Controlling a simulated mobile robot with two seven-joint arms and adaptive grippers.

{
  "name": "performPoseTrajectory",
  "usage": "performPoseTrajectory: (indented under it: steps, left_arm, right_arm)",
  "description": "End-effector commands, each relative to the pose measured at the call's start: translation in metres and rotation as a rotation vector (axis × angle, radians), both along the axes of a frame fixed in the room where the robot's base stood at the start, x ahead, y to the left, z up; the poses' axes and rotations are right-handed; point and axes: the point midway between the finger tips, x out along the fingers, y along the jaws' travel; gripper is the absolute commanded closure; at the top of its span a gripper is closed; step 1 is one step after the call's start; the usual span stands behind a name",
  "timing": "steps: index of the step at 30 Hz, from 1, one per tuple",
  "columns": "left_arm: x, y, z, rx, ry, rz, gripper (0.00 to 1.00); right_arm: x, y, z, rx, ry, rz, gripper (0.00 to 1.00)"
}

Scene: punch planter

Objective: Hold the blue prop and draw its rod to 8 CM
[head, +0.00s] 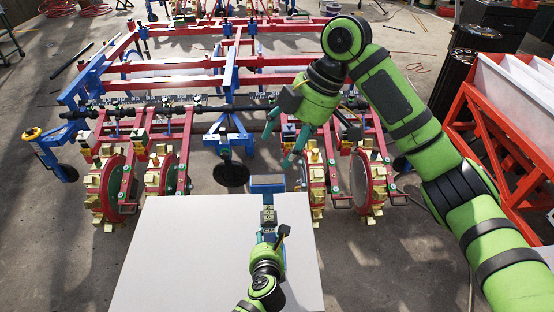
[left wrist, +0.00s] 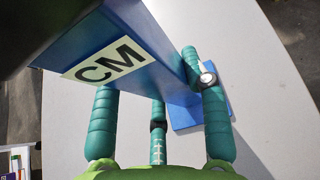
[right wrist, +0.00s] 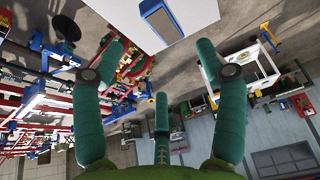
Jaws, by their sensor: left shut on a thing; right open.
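The blue prop (head: 267,182) stands at the far edge of a white table (head: 170,250). In the left wrist view its blue body (left wrist: 160,78) carries a white "CM" label and a flat blue base rests on the white top. My left gripper (head: 267,236) is shut on the prop from the near side, its teal fingers around the body. My right gripper (head: 285,142) is open and empty, above and beyond the table. The right wrist view shows the prop (right wrist: 160,22) past its spread fingertips, apart from them. I cannot make out the rod or its scale.
A red and blue planter frame (head: 230,82) with yellow-toothed wheels (head: 110,190) stands just beyond the table. A red rack with white bins (head: 515,100) is at the right. The left part of the tabletop is clear.

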Motion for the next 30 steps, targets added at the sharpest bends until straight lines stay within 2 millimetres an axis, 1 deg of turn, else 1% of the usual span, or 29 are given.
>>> performPoseTrajectory:
  steps: [1, 3, 7, 30]
  left_arm:
    - [0.000, -0.001, 0.000, 0.000, 0.000, -0.001, 1.00]
    - [0.000, -0.001, 0.000, 0.000, 0.000, -0.001, 1.00]
    - [0.000, -0.001, 0.000, 0.000, 0.000, -0.002, 1.00]
    - [0.000, -0.001, 0.000, 0.000, -0.001, -0.002, 1.00]
  right_arm:
    - [0.001, -0.003, 0.007, -0.001, -0.002, -0.002, 0.27]
    - [0.001, -0.006, 0.014, 0.000, -0.001, -0.002, 0.27]
    - [0.000, -0.009, 0.021, 0.000, 0.000, -0.001, 0.27]
    - [0.000, -0.009, 0.022, 0.000, 0.001, -0.001, 0.27]
